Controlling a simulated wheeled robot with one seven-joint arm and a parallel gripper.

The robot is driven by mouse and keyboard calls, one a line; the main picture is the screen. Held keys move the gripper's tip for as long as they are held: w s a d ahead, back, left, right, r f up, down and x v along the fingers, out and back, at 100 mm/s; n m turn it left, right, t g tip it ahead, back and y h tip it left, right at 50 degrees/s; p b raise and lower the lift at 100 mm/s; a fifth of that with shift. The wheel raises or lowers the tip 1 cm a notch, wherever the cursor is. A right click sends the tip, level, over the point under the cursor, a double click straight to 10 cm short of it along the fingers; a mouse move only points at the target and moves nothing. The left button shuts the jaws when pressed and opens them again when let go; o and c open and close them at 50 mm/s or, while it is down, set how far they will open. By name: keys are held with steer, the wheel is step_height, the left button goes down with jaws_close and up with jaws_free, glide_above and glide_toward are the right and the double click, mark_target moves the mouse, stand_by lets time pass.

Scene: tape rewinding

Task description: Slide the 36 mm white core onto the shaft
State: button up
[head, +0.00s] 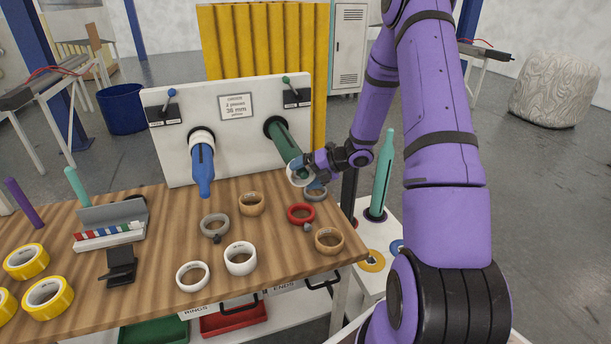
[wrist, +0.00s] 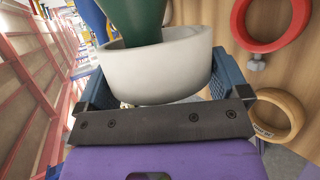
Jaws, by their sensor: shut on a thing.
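The white core (head: 297,179) is at the tip of the green shaft (head: 283,140), which juts from the right side of the white panel. My gripper (head: 303,170) is shut on the core. In the wrist view the white core (wrist: 155,77) sits between the blue fingers of my gripper (wrist: 162,70). The green shaft (wrist: 137,18) runs down behind the core's near wall and appears to enter its opening. How deep it reaches is hidden. Two other white rings (head: 192,276) (head: 241,258) lie on the table.
The white panel (head: 238,140) also carries a blue shaft (head: 201,170) at left. Red (head: 301,214), grey (head: 214,224) and tan (head: 329,240) rings lie on the wooden table (head: 165,240). A teal rod (head: 382,172) stands right of my gripper.

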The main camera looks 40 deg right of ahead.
steer(key=shift+f, duration=0.1)
steer(key=shift+f, duration=0.6)
steer(key=o, duration=0.6)
steer(key=shift+c, duration=0.2)
steer(key=shift+d+r, duration=0.1)
steer(key=v, duration=1)
steer(key=shift+s, duration=0.3)
steer(key=shift+d+r, duration=0.1)
steer(key=shift+d, duration=0.05)
